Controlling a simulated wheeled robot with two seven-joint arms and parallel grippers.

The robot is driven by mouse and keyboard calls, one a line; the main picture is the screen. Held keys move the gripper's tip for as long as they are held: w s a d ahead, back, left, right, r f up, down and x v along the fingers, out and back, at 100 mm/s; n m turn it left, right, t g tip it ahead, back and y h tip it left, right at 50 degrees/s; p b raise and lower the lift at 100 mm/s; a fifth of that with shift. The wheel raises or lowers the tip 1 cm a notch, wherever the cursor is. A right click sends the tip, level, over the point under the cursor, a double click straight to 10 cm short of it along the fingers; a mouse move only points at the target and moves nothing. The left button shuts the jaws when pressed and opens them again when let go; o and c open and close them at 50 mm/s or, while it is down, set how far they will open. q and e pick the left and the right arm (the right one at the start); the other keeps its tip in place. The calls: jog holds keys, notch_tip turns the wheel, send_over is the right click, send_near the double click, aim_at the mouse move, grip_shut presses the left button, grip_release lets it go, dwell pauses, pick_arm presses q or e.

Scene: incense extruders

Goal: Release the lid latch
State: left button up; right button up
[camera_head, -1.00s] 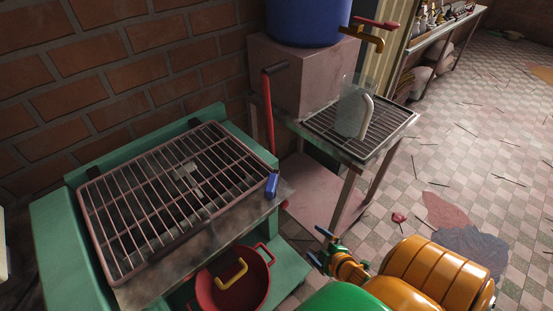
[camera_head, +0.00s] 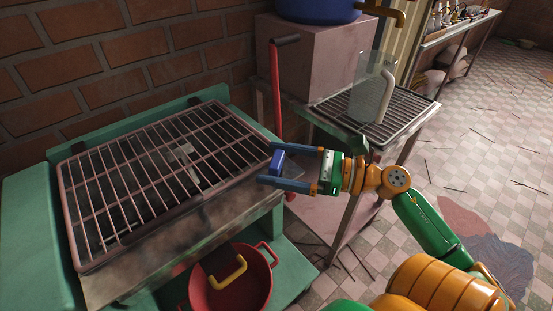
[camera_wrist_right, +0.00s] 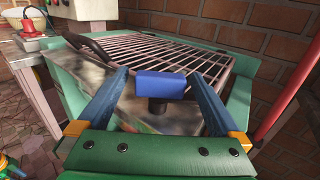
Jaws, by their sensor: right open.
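The barred grille lid (camera_head: 150,185) lies closed over the green extruder body (camera_head: 35,210), and it also shows in the right wrist view (camera_wrist_right: 160,50). A small blue latch handle (camera_head: 278,162) sits at the lid's right front edge. In the right wrist view the blue latch (camera_wrist_right: 161,85) is a block on a dark stub. My right gripper (camera_head: 265,165) is open, with its blue fingers on either side of the latch. In the right wrist view the fingers (camera_wrist_right: 162,95) show gaps to the latch on both sides. My left gripper is not in view.
A red lever (camera_head: 275,90) stands behind the latch. A side table (camera_head: 405,125) holds a clear jug (camera_head: 365,85). The brick wall (camera_head: 110,50) bounds the back.

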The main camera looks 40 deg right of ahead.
jog(key=shift+w+a, duration=0.15)
jog(key=c, duration=1.4)
jog(key=shift+r+m+t+h+p, duration=0.15)
jog(key=shift+m+t+h+p, duration=0.3)
jog(key=shift+p, duration=0.2)
jog(key=m+t+h+p, duration=0.1)
jog(key=h+p, duration=0.1)
jog(key=m+t+h+p, duration=0.1)
jog(key=m+h+p, duration=0.1)
jog(key=h+p, duration=0.1)
jog(key=shift+r+m+t, duration=0.2)
jog(key=shift+m+t, duration=0.05)
jog(key=shift+f+m+t+h+p, duration=0.15)
jog(key=shift+m+t+h+p, duration=0.15)
jog(key=shift+m+h+p, duration=0.85)
jog(key=shift+f+m+h+p, duration=0.15)
jog(key=shift+m+h+p, duration=0.2)
jog(key=shift+h, duration=0.75)
jog(key=o, duration=1.4)
